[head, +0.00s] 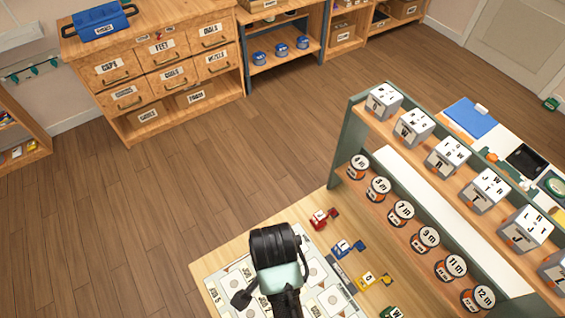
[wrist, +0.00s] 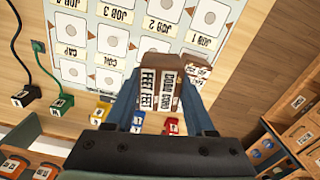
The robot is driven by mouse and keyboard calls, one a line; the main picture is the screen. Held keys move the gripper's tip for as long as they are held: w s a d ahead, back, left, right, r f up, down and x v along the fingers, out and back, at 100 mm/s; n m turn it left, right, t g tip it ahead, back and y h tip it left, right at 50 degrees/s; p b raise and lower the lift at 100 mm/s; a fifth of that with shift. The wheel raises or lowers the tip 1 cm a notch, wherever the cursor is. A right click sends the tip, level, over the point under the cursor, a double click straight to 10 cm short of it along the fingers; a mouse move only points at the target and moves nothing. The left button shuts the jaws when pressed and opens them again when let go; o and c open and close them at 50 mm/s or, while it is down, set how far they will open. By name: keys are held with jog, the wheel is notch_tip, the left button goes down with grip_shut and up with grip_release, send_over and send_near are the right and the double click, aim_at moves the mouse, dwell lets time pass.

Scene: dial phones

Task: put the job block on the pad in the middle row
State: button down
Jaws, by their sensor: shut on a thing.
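My gripper (wrist: 162,88) has its two blue fingers shut on the job block (wrist: 164,72), a brown block with white labels reading "FEET" and "DOOR CORD". In the wrist view the block appears over the lower edge of a pale board (wrist: 140,48) with square pads marked JOB 1, JOB 2, JOB 3, CAP and COIL. Whether the block touches anything is unclear. In the head view the board (head: 215,290) lies on the wooden table, partly covered by my dark arm. The gripper tips and the block cannot be made out there.
Red (head: 322,217), blue (head: 346,248) and yellow (head: 372,281) plugs lie along the board's right side. A shelf rack (head: 345,140) with grey cubes and round labelled tins stands to the right. A drawer cabinet (head: 160,75) is across the open floor.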

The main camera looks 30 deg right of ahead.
jog(key=shift+s+d+f+m, duration=0.3)
jog(key=shift+s+d+m, duration=0.25)
jog(key=shift+m, duration=0.45)
notch_tip(320, 180, down, 10)
jog(key=shift+r, duration=0.1)
jog(key=shift+c, duration=1.3)
grip_release()
